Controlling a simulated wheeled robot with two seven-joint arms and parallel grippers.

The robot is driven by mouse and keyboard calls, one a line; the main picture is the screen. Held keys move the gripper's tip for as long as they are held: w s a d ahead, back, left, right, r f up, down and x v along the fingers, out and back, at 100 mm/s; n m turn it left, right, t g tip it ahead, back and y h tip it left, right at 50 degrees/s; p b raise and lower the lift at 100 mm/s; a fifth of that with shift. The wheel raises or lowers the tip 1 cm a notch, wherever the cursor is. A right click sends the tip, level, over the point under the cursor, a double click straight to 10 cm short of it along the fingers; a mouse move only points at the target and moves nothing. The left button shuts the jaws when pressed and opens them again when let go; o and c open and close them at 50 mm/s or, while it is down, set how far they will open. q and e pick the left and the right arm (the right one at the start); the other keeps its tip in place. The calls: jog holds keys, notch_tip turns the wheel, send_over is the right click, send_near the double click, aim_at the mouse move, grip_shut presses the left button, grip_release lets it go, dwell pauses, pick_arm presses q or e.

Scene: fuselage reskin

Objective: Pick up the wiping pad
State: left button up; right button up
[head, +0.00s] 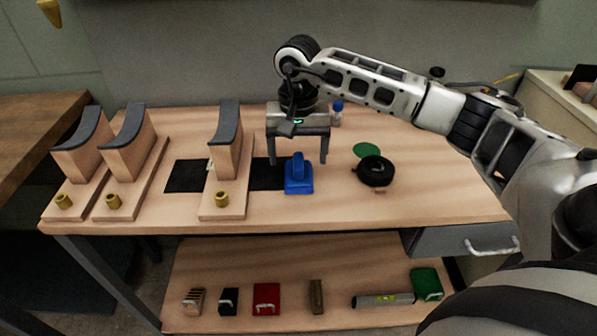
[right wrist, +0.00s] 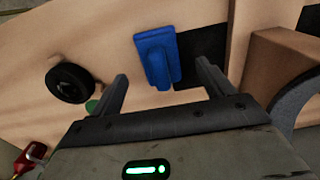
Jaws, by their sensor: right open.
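The wiping pad looks to be the blue block with a raised grip (head: 299,176) on the wooden table, at the right end of a black mat. It also shows in the right wrist view (right wrist: 155,57), flat on the table. My right gripper (head: 299,160) is open and empty, pointing down above and just behind the pad. In the right wrist view its two fingers (right wrist: 160,82) stand apart, with the pad's grip between and beyond them. My left gripper is not in view.
Wooden stands with dark curved tops (head: 229,140) are left of the pad, the closest one near it. A black tape roll (head: 376,171) and a green disc (head: 367,150) lie to the right. A lower shelf (head: 340,262) holds several items.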

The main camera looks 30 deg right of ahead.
aim_at(298, 159)
notch_tip(298, 159, down, 5)
jog(key=shift+w+d, duration=0.15)
jog(key=c, duration=1.1)
jog(key=shift+r, duration=0.2)
jog(key=shift+r, duration=0.35)
notch_tip(298, 159, up, 2)
jog(key=shift+r, duration=0.1)
jog(key=s+a+r, duration=0.2)
jog(key=s+r, duration=0.1)
jog(key=s, duration=0.1)
jog(key=s+a+r, duration=0.2)
jog(key=s+r, duration=0.1)
jog(key=s, duration=0.1)
jog(key=s+a+r, duration=0.1)
jog(key=s+r, duration=0.3)
jog(key=shift+s+a+b, duration=0.3)
jog(key=shift+s+a, duration=0.1)
jog(key=shift+f, duration=0.1)
